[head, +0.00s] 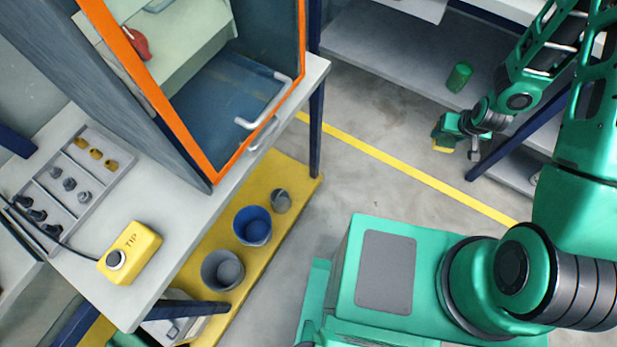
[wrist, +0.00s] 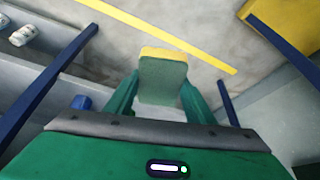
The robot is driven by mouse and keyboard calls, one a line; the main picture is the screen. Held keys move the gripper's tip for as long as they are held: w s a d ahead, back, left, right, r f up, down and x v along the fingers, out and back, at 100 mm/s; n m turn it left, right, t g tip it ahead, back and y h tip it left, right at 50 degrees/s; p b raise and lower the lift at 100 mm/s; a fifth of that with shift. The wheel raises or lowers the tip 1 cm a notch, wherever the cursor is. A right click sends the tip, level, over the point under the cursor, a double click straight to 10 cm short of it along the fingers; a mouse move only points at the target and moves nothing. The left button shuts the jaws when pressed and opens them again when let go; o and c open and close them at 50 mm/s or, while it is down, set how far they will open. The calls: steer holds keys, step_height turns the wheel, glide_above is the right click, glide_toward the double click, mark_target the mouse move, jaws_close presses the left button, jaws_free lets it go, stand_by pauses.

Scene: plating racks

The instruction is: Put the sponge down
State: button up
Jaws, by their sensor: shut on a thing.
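The sponge (wrist: 163,82) is green with a yellow layer along its top edge in the wrist view. My gripper (wrist: 160,95) is shut on it, with one green finger on each side. In the head view my gripper (head: 447,138) hangs over the floor at the right, and a bit of the sponge's yellow (head: 442,150) shows below it. The sponge is in the air, with the grey floor and the yellow floor line behind it. Most of the sponge is hidden by the gripper in the head view.
A grey shelf (head: 385,60) with a green cylinder (head: 459,77) stands at the back right. A workbench (head: 180,215) at the left holds a yellow TIP box (head: 130,252), a tray of fittings (head: 72,190) and an orange-framed cabinet (head: 215,170). Buckets (head: 252,226) stand on a yellow lower shelf.

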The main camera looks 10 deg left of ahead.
steer(key=shift+w+a, duration=0.1)
steer(key=shift+w, duration=0.25)
steer(key=shift+a, duration=0.15)
